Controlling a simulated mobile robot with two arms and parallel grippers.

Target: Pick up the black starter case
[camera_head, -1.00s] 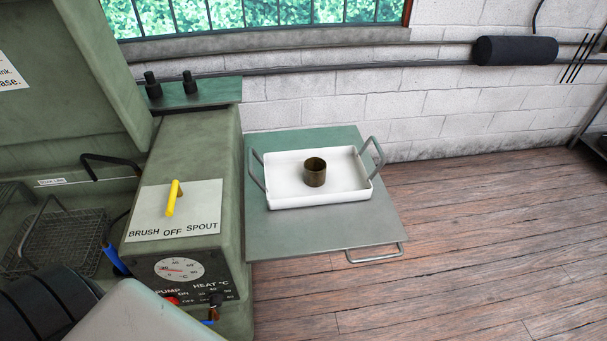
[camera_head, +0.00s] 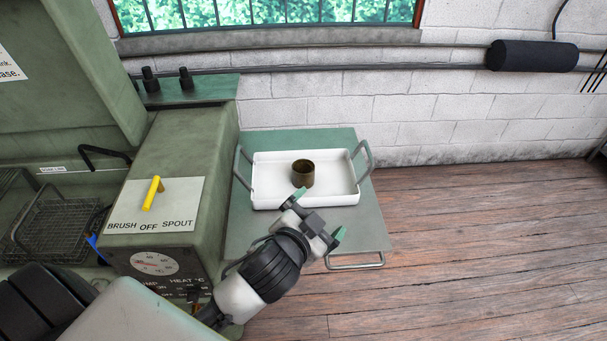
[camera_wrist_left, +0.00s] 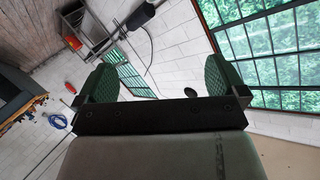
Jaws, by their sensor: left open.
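A small dark brown, open-topped cylinder (camera_head: 303,174) stands upright in a white tray (camera_head: 340,199); it looks brownish rather than plain black, and it is the only case-like part in the tray. My left gripper (camera_head: 318,214) is open and empty at the tray's front edge, to the lower right of the cylinder and apart from it. Its green fingertips are spread wide. In the left wrist view the two green finger pads (camera_wrist_left: 160,80) are far apart with nothing between them; neither tray nor cylinder shows there. My right gripper is not in view.
A green washing cabinet (camera_head: 190,140) with a yellow lever (camera_head: 152,193) stands left. A black roll (camera_head: 532,56) is on the wall. Floor at right is clear.

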